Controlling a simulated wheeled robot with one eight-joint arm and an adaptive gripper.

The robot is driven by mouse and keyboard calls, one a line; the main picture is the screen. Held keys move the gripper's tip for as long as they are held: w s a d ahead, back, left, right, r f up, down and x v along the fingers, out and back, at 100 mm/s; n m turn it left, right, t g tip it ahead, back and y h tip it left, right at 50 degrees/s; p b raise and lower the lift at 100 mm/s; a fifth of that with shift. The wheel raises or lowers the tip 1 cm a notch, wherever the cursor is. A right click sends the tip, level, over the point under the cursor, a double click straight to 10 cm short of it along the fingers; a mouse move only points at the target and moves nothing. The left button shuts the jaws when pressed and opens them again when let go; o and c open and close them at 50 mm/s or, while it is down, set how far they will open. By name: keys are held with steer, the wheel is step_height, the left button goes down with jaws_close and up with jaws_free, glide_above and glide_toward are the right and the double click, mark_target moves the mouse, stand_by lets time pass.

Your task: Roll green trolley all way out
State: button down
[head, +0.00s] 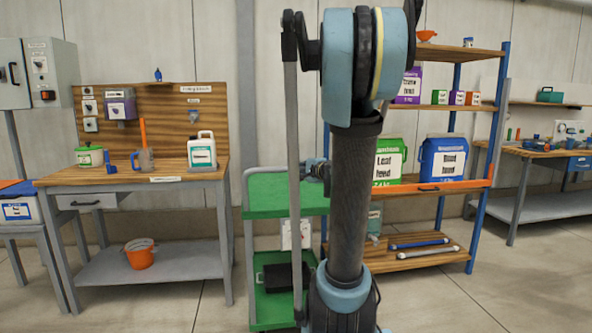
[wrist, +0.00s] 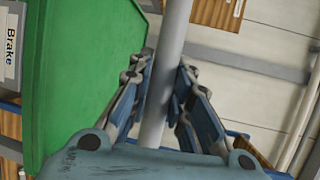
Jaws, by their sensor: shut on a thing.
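The green trolley (head: 285,202) stands in front of the shelf rack, right of the workbench, with a green top deck, a lower deck and a grey push frame at its left. My arm hides its right part. My gripper (head: 318,170) is at the trolley's far right side, mostly behind my arm. In the wrist view, my gripper (wrist: 160,95) has its blue fingers on both sides of a grey bar (wrist: 172,40) and is shut on it. The trolley's green panel (wrist: 85,70) fills the left, beside a white "Brake" label (wrist: 10,45).
A black box (head: 280,277) sits on the trolley's lower deck. The workbench (head: 150,183) stands to the left and the shelf rack (head: 480,190) behind and to the right, holding feed bags. The floor in front of the rack (head: 440,300) is clear.

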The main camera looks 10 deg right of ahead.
steer(key=shift+s+a+f, duration=0.1)
steer(key=shift+s+f, duration=0.05)
steer(key=shift+s, duration=1.8)
steer(key=c, duration=1.4)
jaws_free()
steer(key=shift+w, duration=0.1)
steer(key=shift+c, duration=0.2)
steer(key=v, duration=1.2)
steer(key=shift+w, duration=0.1)
